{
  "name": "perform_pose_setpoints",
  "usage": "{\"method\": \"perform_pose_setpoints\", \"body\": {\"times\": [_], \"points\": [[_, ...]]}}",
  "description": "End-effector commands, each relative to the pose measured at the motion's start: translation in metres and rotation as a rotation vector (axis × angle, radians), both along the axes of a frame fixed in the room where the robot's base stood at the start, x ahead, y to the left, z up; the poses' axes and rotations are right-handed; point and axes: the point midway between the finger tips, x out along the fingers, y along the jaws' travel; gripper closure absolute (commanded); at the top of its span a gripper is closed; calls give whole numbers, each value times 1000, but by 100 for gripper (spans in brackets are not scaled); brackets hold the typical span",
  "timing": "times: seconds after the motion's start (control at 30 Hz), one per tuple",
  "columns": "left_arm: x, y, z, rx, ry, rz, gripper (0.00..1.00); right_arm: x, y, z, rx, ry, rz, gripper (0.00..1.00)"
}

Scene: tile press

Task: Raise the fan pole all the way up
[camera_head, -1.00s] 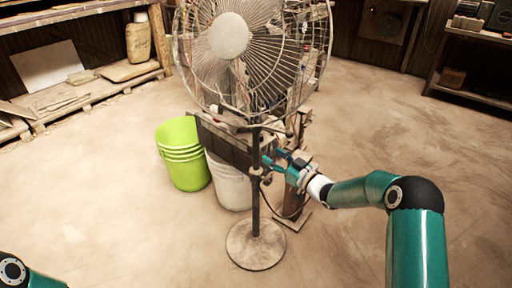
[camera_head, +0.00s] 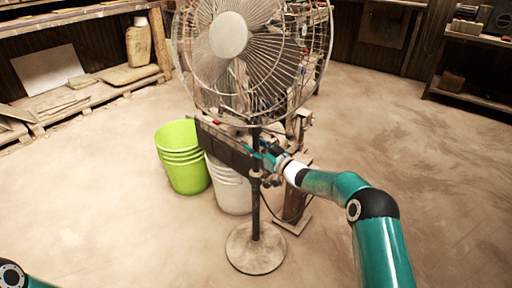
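The fan (camera_head: 229,36) stands in the middle of the head view, with a round wire cage and a pale hub. Its dark pole (camera_head: 256,205) rises from a round base (camera_head: 256,248) on the floor. My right gripper (camera_head: 258,152) is at the upper part of the pole, just under the cage. Its fingers are small and partly lost against the dark things behind, so I cannot tell whether they close on the pole. Of my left arm, only a piece shows at the bottom left corner; its gripper is out of view.
Green buckets (camera_head: 183,158) and white buckets (camera_head: 229,186) stand on the floor just behind and left of the pole. A low wooden shelf (camera_head: 90,92) runs along the back left. A dark shelf (camera_head: 468,93) stands at the right. The floor in front is clear.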

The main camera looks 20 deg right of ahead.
Motion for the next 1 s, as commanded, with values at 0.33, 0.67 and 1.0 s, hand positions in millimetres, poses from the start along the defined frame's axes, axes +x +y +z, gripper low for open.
{"method": "perform_pose_setpoints", "body": {"times": [0.33,0.67,1.0], "points": [[0,0,0,0,0,0,60,0,0,0,0,0,0,100],[0,0,2,0,0,0,60,0,-1,4,0,-1,0,100],[0,0,38,0,0,0,60,0,-1,67,0,-9,-1,100]]}}
